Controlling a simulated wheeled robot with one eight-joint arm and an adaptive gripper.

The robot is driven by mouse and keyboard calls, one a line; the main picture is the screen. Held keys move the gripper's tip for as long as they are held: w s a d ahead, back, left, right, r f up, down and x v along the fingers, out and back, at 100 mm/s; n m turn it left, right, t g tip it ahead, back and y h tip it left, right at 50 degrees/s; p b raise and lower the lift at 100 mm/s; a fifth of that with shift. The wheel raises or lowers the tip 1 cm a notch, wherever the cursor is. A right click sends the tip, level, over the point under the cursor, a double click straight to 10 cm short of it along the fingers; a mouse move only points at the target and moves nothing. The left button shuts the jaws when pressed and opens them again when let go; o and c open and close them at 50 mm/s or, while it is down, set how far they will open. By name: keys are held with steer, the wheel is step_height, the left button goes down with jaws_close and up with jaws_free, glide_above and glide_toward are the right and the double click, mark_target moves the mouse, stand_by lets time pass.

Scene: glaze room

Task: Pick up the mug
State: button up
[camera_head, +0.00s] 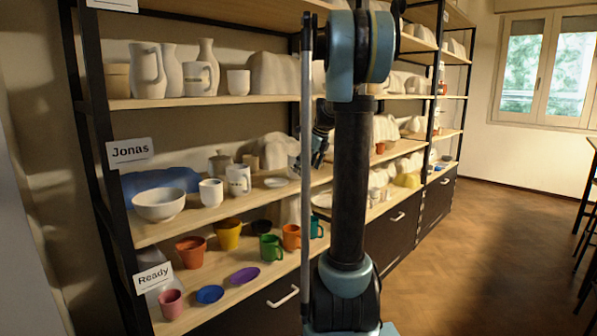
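Several mugs stand on the shelf unit. On the middle shelf a white mug with dark lettering (238,180) stands beside a plain white cup (211,192). On the shelf below are a green mug (271,248), an orange mug (291,237), a partly hidden teal mug (317,228) and a pink mug (170,303). My gripper (312,161) is over the middle shelf, right of the lettered mug and apart from it. A small whitish thing (293,164) shows beside its fingers. I cannot tell whether the gripper touches or holds it.
A white bowl (159,204), a small plate (276,182) and a lidded jar (221,163) share the middle shelf. Blue (209,294) and purple (245,275) dishes lie below. Shelf posts and boards bound the space. The wooden floor (480,260) at right is clear.

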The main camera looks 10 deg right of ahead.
steer(key=w+a, duration=0.2)
steer(key=shift+w+a+f, duration=0.2)
steer(key=shift+w+f, duration=0.1)
steer(key=shift+f, duration=0.25)
steer(key=c, duration=1.4)
steer(key=shift+o, duration=0.2)
